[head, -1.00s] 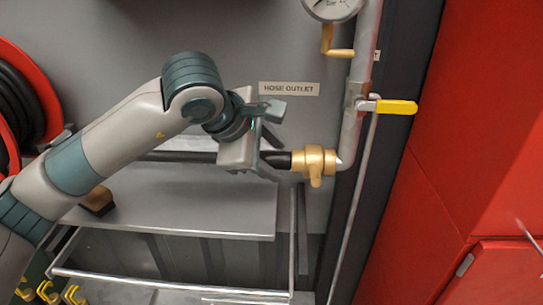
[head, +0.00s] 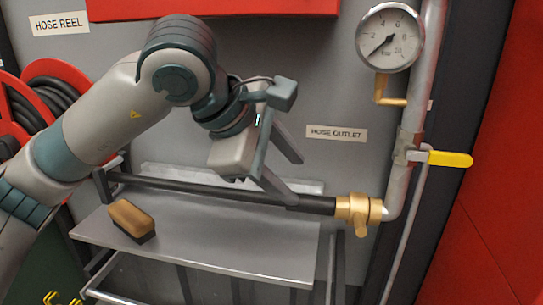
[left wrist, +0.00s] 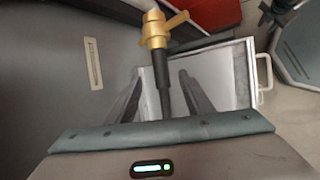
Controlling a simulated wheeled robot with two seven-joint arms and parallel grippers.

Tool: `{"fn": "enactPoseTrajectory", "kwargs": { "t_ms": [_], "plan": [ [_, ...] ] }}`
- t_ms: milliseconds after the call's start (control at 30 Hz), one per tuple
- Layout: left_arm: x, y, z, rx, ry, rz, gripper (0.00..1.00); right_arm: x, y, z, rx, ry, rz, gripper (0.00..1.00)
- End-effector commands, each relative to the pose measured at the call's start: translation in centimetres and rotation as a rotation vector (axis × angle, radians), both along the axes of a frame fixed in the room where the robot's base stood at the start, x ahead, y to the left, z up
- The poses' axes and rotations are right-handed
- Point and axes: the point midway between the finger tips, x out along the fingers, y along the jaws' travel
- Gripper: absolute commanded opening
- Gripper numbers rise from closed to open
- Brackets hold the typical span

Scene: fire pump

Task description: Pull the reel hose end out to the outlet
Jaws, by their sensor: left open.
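The black reel hose (head: 318,204) runs from the left, above the grey shelf, to a brass coupling (head: 357,209) at the outlet pipe (head: 398,190). The hose end meets the coupling with no gap that I can see. My left gripper (head: 292,178) is open, its two dark fingers just above and in front of the hose near the coupling. In the left wrist view, the hose (left wrist: 163,88) lies between the spread fingers, with the brass coupling (left wrist: 155,30) beyond. The red hose reel (head: 62,72) is at the left, partly behind my arm. My right gripper is out of view.
A wooden-backed brush (head: 132,219) lies on the grey shelf (head: 220,250) below the hose. A yellow-handled valve (head: 450,158) and a pressure gauge (head: 390,38) sit on the pipe. A red panel (head: 490,220) stands at the right.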

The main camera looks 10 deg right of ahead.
Motion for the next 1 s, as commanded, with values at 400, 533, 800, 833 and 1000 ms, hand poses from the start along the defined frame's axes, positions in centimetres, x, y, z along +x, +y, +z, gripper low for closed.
{"fn": "enactPoseTrajectory", "kwargs": {
  "t_ms": [400,533,800,833,1000],
  "plan": [
    [-1.8,2.8,4.0,0.000,-0.001,-0.001,0.47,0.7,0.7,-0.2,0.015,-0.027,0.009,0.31],
    [-1.9,3.0,4.2,0.001,0.001,-0.001,0.47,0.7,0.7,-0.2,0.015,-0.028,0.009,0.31],
    [-1.9,2.9,4.2,0.001,0.001,-0.001,0.47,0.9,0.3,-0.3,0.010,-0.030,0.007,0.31],
    [-1.9,2.9,4.2,0.001,0.001,-0.001,0.47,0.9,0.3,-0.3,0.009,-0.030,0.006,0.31],
    [-1.9,2.9,4.2,0.001,0.000,-0.001,0.47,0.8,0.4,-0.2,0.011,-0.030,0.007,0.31]
  ]
}}
